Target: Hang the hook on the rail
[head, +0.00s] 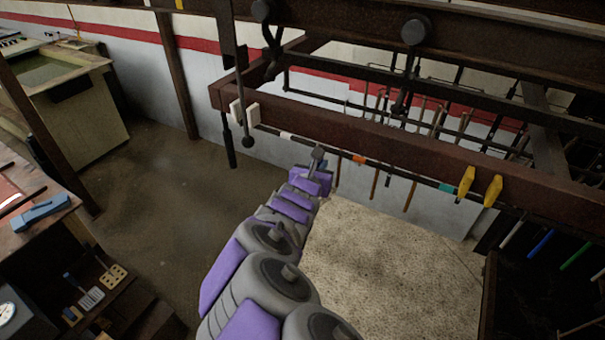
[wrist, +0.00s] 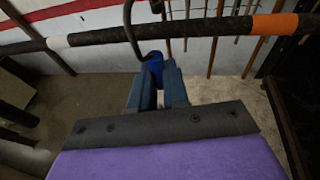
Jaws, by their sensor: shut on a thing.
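The rail (head: 335,152) is a thin dark bar with white, orange and teal bands, below a brown beam. It crosses the top of the wrist view (wrist: 100,36). My gripper (wrist: 158,78) has two blue fingers shut on the hook's blue lower part (wrist: 154,64). The hook's dark curved wire (wrist: 129,28) rises from there and crosses in front of the rail, between the white and orange bands. Its top is cut off, so I cannot tell whether it goes around the rail. In the head view my gripper (head: 318,168) is small, close to the rail.
Several tools hang along the rail on the right. A white block (head: 245,112) is at the beam's left end. A workbench (head: 30,215) stands at the left. The floor (head: 160,190) between is clear.

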